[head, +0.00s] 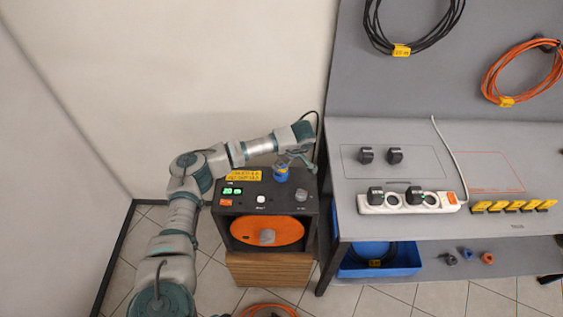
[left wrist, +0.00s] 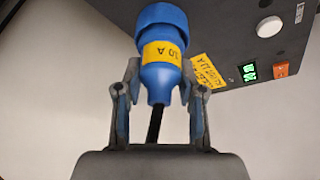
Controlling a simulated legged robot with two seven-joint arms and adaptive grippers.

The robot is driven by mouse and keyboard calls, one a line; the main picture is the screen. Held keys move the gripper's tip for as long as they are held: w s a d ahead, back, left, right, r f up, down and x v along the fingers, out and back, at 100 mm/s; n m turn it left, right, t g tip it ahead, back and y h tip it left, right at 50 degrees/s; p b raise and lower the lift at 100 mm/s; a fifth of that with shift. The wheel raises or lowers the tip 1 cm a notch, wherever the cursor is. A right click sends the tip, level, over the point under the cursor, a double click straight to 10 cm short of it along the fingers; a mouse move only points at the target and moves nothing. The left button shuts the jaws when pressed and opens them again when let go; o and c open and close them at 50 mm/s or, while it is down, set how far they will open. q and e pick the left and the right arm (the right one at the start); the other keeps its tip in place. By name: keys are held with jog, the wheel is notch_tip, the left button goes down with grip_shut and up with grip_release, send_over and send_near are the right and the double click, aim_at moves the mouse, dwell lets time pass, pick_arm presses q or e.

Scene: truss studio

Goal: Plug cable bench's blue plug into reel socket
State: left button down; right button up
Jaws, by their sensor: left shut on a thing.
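The blue plug (head: 281,173) with a yellow band is in my left gripper (head: 289,164), at the top right part of the dark cable reel box (head: 231,220). In the left wrist view the blue plug (left wrist: 162,60) points away from the gripper (left wrist: 160,100), its yellow label reading 10 A. The fingers are shut on its narrow rear part, and a black cable runs back between them. The reel's face has a white round button (head: 261,199) and a grey round fitting (head: 301,195). My right gripper is not in view.
The reel box stands on a wooden crate (head: 268,270). Right of it is a grey bench (head: 380,140) with a white power strip (head: 408,203), black plugs (head: 395,156) and yellow tags (head: 513,206). A blue bin (head: 378,262) sits under it. An orange cable lies on the floor (head: 268,310).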

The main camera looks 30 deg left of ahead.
pick_arm(q)
jog(key=shift+c, duration=0.3)
grip_release()
dwell(0.5)
